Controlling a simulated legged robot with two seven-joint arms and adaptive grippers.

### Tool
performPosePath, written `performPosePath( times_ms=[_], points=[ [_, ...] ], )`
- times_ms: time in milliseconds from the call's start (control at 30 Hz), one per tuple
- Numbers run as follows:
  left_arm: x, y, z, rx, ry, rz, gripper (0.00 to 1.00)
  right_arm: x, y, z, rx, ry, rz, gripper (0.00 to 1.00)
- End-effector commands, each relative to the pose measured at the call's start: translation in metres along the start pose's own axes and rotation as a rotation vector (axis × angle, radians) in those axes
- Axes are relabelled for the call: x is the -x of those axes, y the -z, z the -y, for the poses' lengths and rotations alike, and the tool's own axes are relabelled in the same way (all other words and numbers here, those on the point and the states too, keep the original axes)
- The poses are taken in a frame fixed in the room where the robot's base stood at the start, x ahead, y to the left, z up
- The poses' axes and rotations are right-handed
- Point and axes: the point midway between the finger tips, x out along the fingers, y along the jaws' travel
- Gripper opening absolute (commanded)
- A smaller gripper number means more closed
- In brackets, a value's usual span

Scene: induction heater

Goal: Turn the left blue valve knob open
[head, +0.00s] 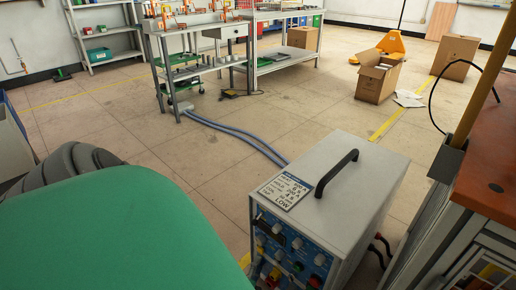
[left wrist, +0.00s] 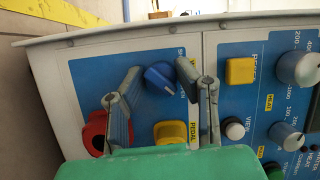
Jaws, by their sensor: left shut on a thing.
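The blue knob (left wrist: 160,79) sits on the blue front panel of the heater box, seen in the left wrist view. My left gripper (left wrist: 161,71) has one finger on each side of this knob and is shut on it. Its green body (left wrist: 190,164) fills the bottom of that view, and large green and grey parts of my left arm cover the lower left of the head view. The heater box (head: 345,190) stands in front of me with a black handle on top. My right gripper is not in view.
Beside the blue knob are a red knob (left wrist: 94,132), a yellow knob (left wrist: 170,132), a yellow button (left wrist: 239,71) and grey dials (left wrist: 298,68). An orange-topped bench (head: 490,160) stands close on the right. Blue hoses (head: 235,132) run behind the box to a workbench.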

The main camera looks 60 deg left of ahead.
Motion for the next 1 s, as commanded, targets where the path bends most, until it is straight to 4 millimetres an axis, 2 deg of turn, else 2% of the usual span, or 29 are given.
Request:
performPosePath(
  times_ms=[33,367,400,433,467,800,867,1000],
  points=[
    [0.005,0.003,-0.004,-0.002,-0.013,-0.005,0.0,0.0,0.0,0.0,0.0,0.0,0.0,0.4],
    [0.005,0.003,-0.005,-0.004,-0.014,-0.007,0.0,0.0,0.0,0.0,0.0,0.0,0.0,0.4],
    [0.005,0.004,-0.005,-0.004,-0.015,-0.007,0.31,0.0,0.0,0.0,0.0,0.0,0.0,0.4],
    [0.005,0.003,-0.005,-0.004,-0.014,-0.007,0.41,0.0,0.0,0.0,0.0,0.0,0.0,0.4],
    [0.005,0.003,-0.005,-0.003,-0.013,-0.007,0.47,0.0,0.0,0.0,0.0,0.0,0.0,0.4],
    [0.004,0.002,-0.002,-0.003,-0.005,-0.003,0.47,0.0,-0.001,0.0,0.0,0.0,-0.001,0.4],
    [0.008,0.002,-0.002,-0.004,-0.005,-0.003,0.47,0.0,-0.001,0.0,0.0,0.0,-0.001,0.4],
    [0.029,0.002,-0.003,-0.004,-0.009,-0.004,0.47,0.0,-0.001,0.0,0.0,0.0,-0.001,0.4]
  ],
)
